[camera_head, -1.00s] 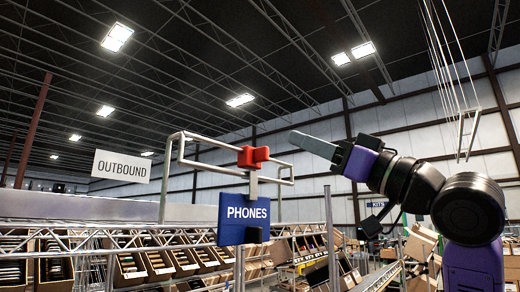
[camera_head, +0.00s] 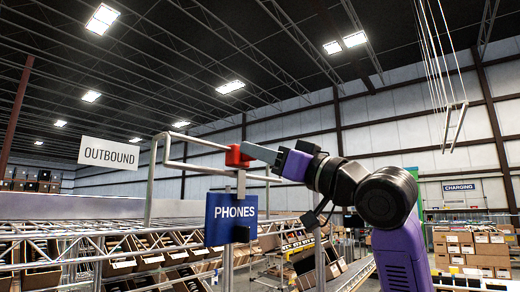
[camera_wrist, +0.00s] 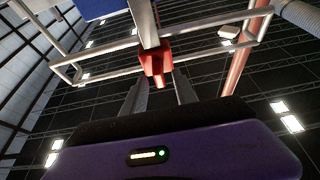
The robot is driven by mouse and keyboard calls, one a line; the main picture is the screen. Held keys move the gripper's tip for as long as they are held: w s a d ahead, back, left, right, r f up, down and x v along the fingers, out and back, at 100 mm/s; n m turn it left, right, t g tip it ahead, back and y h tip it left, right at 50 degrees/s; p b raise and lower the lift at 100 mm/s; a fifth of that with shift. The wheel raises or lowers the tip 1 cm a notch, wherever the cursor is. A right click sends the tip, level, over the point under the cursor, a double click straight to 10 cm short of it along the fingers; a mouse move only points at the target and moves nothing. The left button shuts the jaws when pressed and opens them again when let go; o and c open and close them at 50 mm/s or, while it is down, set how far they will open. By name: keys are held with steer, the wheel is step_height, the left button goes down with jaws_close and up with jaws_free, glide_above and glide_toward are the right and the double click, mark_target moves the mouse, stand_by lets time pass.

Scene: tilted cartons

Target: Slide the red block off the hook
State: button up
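The red block (camera_head: 238,155) sits on the grey metal bar frame (camera_head: 205,143), just above the blue PHONES sign (camera_head: 231,218). In the wrist view the red block (camera_wrist: 156,62) is straight ahead, with a grey upright strip running up to it. My gripper (camera_head: 258,152) reaches in from the right, its fingertips at the block's right side. In the wrist view my gripper (camera_wrist: 159,85) has its two fingers apart, one on either side of the block's near end. I cannot tell whether they touch it. The exact hook shape behind the block is hidden.
A white OUTBOUND sign (camera_head: 109,153) hangs at left. Wire shelving with several tilted cartons (camera_head: 150,262) lies below. Stacked boxes (camera_head: 470,250) stand at the far right. The space above the bar frame is open.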

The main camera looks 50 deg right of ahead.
jaws_close()
stand_by(1.4)
